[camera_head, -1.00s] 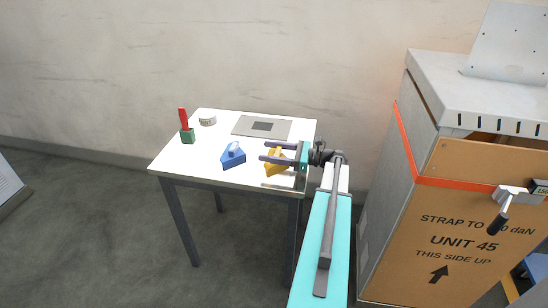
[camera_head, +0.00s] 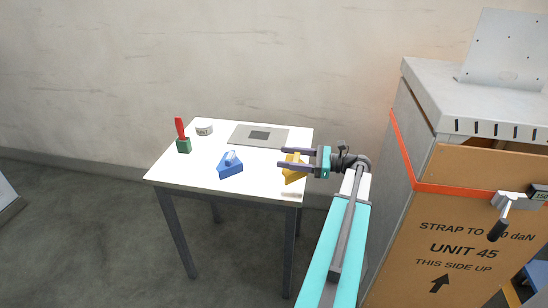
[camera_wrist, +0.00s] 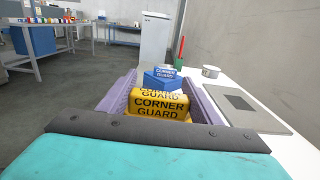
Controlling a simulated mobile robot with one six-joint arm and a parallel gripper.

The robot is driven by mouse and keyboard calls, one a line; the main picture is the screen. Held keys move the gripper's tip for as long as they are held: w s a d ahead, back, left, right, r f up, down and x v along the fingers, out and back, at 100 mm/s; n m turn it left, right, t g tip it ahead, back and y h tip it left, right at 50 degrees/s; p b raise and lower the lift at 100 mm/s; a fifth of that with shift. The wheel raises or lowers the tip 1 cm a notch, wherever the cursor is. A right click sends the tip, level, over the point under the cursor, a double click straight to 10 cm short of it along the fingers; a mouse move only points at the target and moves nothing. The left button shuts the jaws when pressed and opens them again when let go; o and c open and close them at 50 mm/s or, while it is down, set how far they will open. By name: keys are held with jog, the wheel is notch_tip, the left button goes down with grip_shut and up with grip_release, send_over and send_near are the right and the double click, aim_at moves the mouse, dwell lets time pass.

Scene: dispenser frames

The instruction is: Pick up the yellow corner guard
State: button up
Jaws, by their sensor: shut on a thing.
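The yellow corner guard (camera_head: 293,170) is between the two fingers of my gripper (camera_head: 284,157), over the right edge of the white table (camera_head: 200,173). In the wrist view the yellow corner guard (camera_wrist: 157,105) shows black "CORNER GUARD" lettering and sits between the purple fingers. My gripper is shut on it. In the head view it looks raised a little above the table top. A blue corner guard (camera_head: 230,168) stands on the table to the left; it also shows behind the yellow one in the wrist view (camera_wrist: 162,79).
A green block with a red upright part (camera_head: 183,145) and a white roll (camera_head: 204,129) stand at the table's left. A grey plate (camera_head: 245,142) lies at the back. A large strapped carton (camera_head: 440,230) stands right of my arm.

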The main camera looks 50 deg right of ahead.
jog(key=s+d, duration=0.2)
jog(key=s, duration=0.5)
jog(key=shift+s+r, duration=0.2)
jog(key=shift+r, duration=0.2)
dwell(0.3)
jog(key=w+a+f+n+g+y, duration=0.1)
jog(key=w+a+n+g+y, duration=0.15)
jog(key=w+a, duration=0.7)
jog(key=w+a+f+n+g+y, duration=0.1)
jog(key=w+a+n+g+y, duration=0.15)
jog(key=w+a, duration=0.75)
jog(key=w+a+f, duration=0.1)
jog(key=w+a, duration=0.2)
jog(key=a, duration=1.2)
jog(key=w+a+f, duration=0.1)
jog(key=w+a, duration=0.2)
jog(key=a, duration=1.2)
jog(key=shift+w+f+m, duration=0.25)
jog(key=shift+w+m, duration=0.05)
jog(key=shift+w, duration=0.05)
jog(key=shift+r, duration=0.1)
